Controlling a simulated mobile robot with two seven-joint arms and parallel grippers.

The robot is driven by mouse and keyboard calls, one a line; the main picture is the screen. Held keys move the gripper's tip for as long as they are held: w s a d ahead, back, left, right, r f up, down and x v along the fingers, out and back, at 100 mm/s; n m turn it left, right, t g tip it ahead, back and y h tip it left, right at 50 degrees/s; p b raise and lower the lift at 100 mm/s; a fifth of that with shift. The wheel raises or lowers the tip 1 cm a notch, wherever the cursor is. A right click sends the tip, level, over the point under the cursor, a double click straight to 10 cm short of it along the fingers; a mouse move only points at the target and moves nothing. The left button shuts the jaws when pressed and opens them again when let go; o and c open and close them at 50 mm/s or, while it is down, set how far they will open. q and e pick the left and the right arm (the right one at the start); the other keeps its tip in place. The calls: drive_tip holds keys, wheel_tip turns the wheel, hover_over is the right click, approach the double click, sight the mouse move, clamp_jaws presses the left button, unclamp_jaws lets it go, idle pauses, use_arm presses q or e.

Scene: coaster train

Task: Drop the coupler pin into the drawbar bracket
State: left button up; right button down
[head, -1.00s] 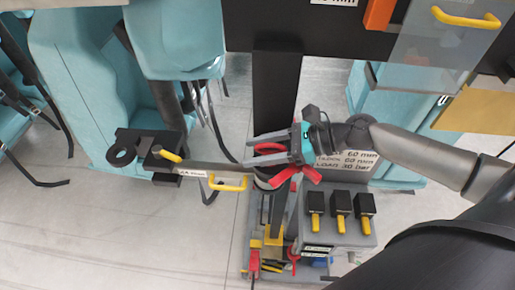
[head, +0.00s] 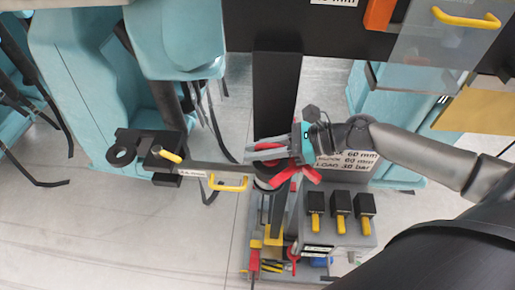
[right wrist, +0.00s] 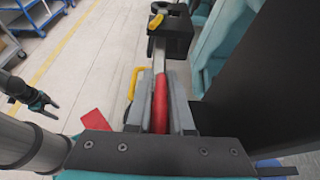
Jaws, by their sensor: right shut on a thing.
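My right gripper (head: 262,153) is shut on a red rod-like grip, seen as a red bar (right wrist: 160,104) between its grey fingers in the right wrist view. I take this as the coupler pin; its lower end is hidden. Red strips (head: 287,176) hang beside the gripper. Below and left runs a grey labelled drawbar (head: 203,169) with a yellow handle. Its left end carries a black bracket (head: 160,166) with a ring (head: 122,156); the bracket also shows ahead in the right wrist view (right wrist: 174,42). My left gripper (right wrist: 47,105) is open and empty there, at the left.
A grey stand with several black blocks with yellow grips (head: 340,208) stands right of the drawbar. A dark post (head: 275,95) rises behind the gripper. Teal car bodies (head: 75,90) stand at left. Hoses (head: 208,110) hang near the drawbar.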

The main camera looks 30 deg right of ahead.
idle(0.8)
drive_tip(key=shift+r+p, duration=3.8)
drive_tip(key=shift+p, duration=0.75)
drive_tip(key=shift+r+p, duration=0.3)
drive_tip(key=shift+r, duration=2.2)
drive_tip(key=shift+w+a, duration=0.1)
drive_tip(key=shift+w, duration=0.05)
